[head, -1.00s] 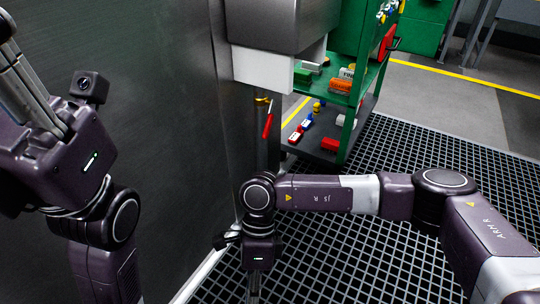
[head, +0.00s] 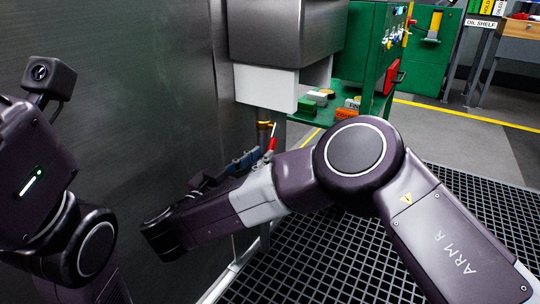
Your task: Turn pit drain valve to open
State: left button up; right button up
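The drain valve (head: 264,127) is a brass fitting on a vertical pipe beside the metal wall panel, below the white box. Its red lever (head: 271,144) slants downward, its lower end close to my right gripper. My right gripper (head: 256,156) points up toward the lever and is mostly hidden behind my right forearm. I cannot tell whether it touches the lever or how wide its fingers are. My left gripper's body (head: 32,170) is at the left edge, far from the valve; its fingers are out of frame.
A dark metal wall (head: 130,80) fills the left. A white box (head: 265,86) hangs above the valve. A green cart (head: 372,60) with small parts stands behind it. Black floor grating (head: 300,260) is open at lower middle and right.

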aim_at(270, 147)
jog(key=b+x, duration=0.1)
jog(key=x, duration=0.1)
jog(key=b+x, duration=0.1)
jog(key=shift+w+d+f, duration=0.2)
jog(key=shift+w+f, duration=0.1)
jog(key=shift+f, duration=0.05)
jog(key=shift+w+d+r+b, duration=0.25)
jog(key=shift+w+d+b, duration=0.1)
jog(key=shift+w+b, duration=0.15)
grip_shut()
